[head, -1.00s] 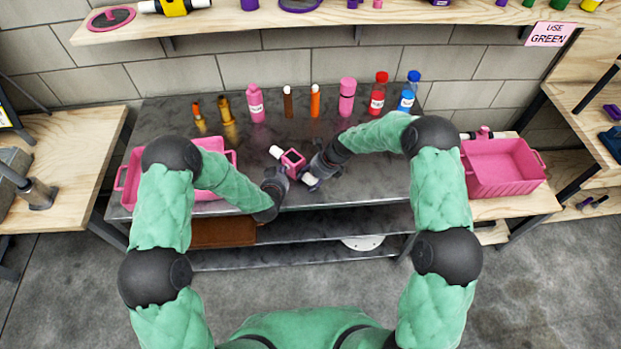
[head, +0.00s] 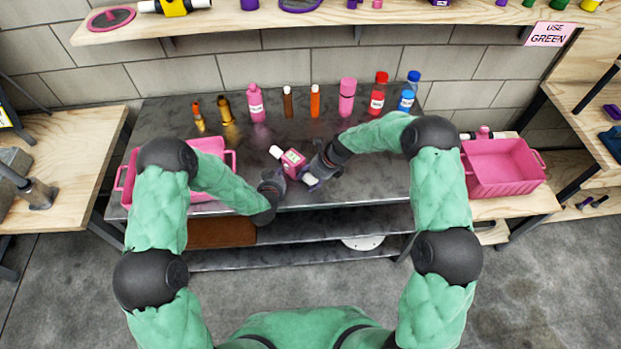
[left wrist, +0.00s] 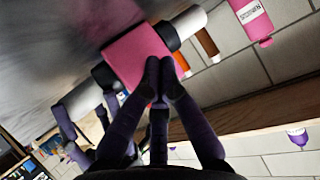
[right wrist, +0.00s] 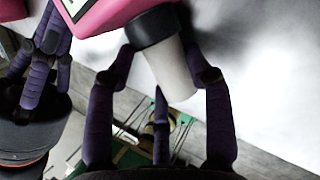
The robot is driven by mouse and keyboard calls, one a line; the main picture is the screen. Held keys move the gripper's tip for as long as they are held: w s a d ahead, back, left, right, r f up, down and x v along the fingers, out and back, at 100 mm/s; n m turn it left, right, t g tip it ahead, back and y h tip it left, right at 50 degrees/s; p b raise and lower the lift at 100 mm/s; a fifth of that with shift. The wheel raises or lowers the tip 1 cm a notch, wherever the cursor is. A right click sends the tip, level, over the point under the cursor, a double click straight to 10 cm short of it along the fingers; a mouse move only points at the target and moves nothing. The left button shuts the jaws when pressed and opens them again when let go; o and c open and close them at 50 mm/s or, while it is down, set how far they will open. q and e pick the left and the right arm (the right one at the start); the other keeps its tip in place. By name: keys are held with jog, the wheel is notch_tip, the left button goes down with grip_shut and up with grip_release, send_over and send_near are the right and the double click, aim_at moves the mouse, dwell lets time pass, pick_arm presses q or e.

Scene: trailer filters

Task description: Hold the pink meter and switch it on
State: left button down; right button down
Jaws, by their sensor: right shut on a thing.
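The pink meter (head: 292,158) is a boxy pink body with black collars and white pipe ends, held tilted over the front of the dark table. My right gripper (head: 312,180) is shut on its lower white end, which shows between the fingers in the right wrist view (right wrist: 172,75). A pale green patch edged in black shows on the meter's face in that view. My left gripper (head: 279,182) has its fingertips together. In the left wrist view they overlap the pink body (left wrist: 137,50); I cannot tell whether they touch it.
Several bottles, including a pink one (head: 255,103) and a red one (head: 378,93), stand along the back of the table (head: 370,190). A pink crate (head: 210,147) is at the left. Another pink crate (head: 500,172) stands at the right.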

pick_arm(q)
jog(key=shift+s+a, duration=0.95)
jog(key=shift+a, duration=0.2)
jog(key=shift+s+a, duration=0.95)
jog(key=shift+a, duration=0.15)
pick_arm(e)
jog(key=shift+c, duration=2)
grip_release()
jog(key=shift+r, duration=0.1)
jog(key=v, duration=1.1)
jog(key=shift+d+r, duration=0.25)
jog(key=shift+r, duration=0.1)
pick_arm(q)
jog(key=shift+s+f, duration=0.1)
pick_arm(e)
jog(key=shift+s+f, duration=0.1)
jog(key=shift+s, duration=0.05)
